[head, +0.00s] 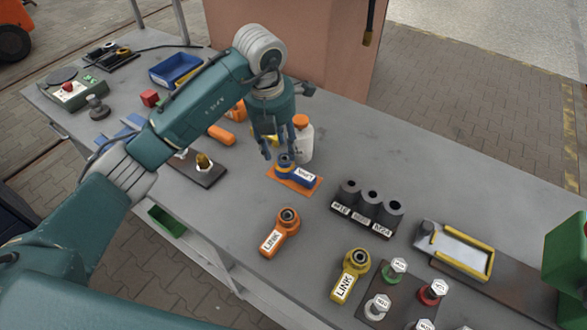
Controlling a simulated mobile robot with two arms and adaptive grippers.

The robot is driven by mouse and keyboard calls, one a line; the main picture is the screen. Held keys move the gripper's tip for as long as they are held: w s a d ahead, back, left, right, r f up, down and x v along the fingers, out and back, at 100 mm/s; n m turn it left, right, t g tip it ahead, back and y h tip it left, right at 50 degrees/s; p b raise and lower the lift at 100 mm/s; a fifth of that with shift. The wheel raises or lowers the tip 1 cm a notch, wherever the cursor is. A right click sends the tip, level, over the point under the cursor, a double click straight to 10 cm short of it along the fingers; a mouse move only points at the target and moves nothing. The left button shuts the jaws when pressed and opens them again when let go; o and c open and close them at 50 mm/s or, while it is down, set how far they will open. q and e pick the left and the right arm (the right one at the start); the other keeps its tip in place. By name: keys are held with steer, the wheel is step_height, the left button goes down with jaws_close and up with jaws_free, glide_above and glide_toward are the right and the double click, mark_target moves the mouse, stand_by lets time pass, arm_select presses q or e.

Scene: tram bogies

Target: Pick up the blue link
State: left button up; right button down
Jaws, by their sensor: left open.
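The blue link (301,177) lies on a small orange mat (283,180) near the middle of the grey table. It has a round eye with a dark centre at its left end and a white label on its body. My left gripper (275,152) points down just above the eye end of the blue link. It is open, and nothing shows between its fingers. From this view I cannot tell whether a finger touches the link. My right gripper is not in view.
An orange link (279,233) and a yellow link (350,276) lie nearer the front edge. A rack of dark cylinders (370,203) stands to the right. A white bottle with an orange cap (303,140) stands close behind the gripper. A blue bin (176,70) is at the back left.

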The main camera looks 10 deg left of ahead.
mark_target(285, 158)
arm_select(q)
steer(key=f+p, duration=0.1)
steer(key=w+f, duration=0.1)
steer(key=f+p, duration=0.1)
steer(key=f, duration=0.1)
steer(key=shift+w+d+p, duration=0.3)
steer(key=shift+w+f, duration=0.1)
steer(key=shift+f, duration=0.55)
steer(key=c, duration=0.7)
jaws_close()
steer(key=shift+w+r, duration=0.1)
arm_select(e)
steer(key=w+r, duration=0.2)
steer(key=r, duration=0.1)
